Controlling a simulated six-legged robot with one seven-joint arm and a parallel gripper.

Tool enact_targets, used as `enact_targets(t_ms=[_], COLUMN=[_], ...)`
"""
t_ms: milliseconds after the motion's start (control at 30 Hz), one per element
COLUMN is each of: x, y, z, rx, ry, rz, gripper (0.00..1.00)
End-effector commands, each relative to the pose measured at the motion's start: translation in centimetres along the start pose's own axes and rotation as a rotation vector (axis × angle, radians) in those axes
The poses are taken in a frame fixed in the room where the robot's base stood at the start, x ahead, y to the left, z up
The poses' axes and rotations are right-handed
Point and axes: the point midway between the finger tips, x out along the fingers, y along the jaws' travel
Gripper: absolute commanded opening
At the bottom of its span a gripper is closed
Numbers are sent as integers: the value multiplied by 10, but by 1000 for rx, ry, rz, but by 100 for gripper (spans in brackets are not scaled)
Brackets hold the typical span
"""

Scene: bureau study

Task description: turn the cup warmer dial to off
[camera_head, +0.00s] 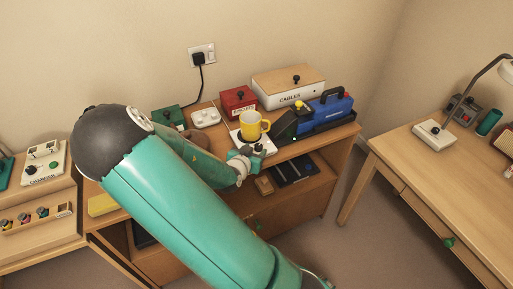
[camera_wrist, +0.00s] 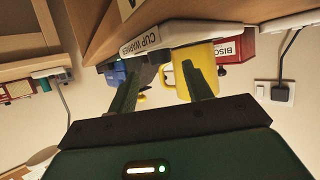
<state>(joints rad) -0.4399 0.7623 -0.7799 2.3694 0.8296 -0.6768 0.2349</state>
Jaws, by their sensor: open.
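The white cup warmer (camera_head: 236,136) sits near the front edge of the cabinet top, with a yellow mug (camera_head: 251,126) on it. In the wrist view, which is upside down, its front face reads "CUP WARMER" (camera_wrist: 141,42), and the mug (camera_wrist: 181,82) shows behind the fingers. My gripper (camera_head: 252,158) is at the warmer's front side; in the wrist view (camera_wrist: 161,68) its two dark green fingers stand apart with nothing clearly held between them. The dial is not clearly seen; the gripper covers part of the warmer's front. I cannot tell the dial's setting or whether a finger touches it.
Behind are a red biscuit box (camera_head: 238,101) and a white cables box (camera_head: 290,88). A white socket block (camera_head: 206,118) is to the left. Floor is clear toward the right desk (camera_head: 440,170).

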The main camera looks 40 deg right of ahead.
Motion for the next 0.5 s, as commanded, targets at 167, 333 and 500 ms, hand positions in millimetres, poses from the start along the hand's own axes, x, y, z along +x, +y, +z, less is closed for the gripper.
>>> enact_targets(t_ms=[167,333,500], x=[26,34,35], y=[-1,-2,-2], z=[0,1,1], rx=[-2,0,0], ry=[0,-1,-1], rz=[0,-2,-2], gripper=[50,50,50])
